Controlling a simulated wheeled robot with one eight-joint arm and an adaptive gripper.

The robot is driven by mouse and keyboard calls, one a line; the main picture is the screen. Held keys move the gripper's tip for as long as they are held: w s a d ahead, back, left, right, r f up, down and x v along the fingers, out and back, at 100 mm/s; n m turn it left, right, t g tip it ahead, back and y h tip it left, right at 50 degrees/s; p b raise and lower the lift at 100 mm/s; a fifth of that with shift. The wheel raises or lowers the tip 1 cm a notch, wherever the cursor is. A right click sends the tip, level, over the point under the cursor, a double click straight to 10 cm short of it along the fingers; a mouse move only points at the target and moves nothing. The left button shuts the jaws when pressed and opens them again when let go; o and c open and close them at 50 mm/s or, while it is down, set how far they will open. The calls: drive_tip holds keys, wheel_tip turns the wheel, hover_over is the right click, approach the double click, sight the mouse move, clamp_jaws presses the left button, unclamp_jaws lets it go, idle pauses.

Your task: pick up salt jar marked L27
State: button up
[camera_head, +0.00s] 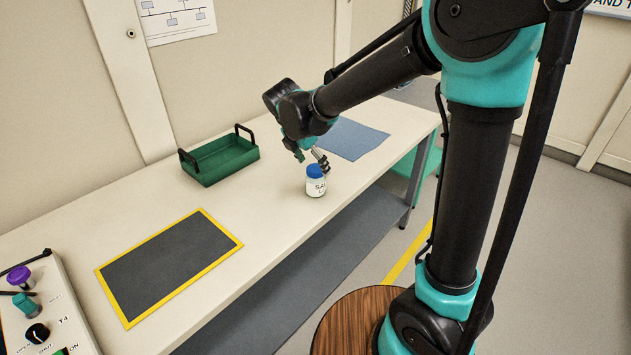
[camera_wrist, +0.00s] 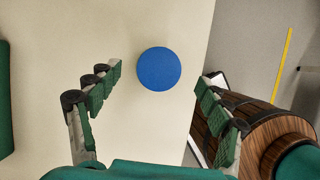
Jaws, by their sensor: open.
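A small white jar (camera_head: 316,187) with a blue lid stands upright on the bench near its front edge. Its label shows "SAL" and a partly hidden second line starting with L, so the full mark cannot be read. In the wrist view only the round blue lid (camera_wrist: 159,69) shows, seen from above. My gripper (camera_head: 314,160) is just above and behind the jar in the head view. In the wrist view my gripper (camera_wrist: 158,82) has its two fingers wide apart, with the lid lying between and slightly beyond their tips. Nothing is held.
A green tray (camera_head: 220,171) with black handles stands at the back of the bench (camera_head: 265,205). A blue-grey mat (camera_head: 352,138) lies beyond my gripper. A dark mat with yellow border (camera_head: 170,262) lies nearer, beside a control box (camera_head: 66,312). Bench around the jar is clear.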

drive_tip(key=shift+x, duration=3.95)
drive_tip(key=shift+a, duration=0.1)
drive_tip(key=shift+c, duration=0.2)
drive_tip(key=c, duration=1.5)
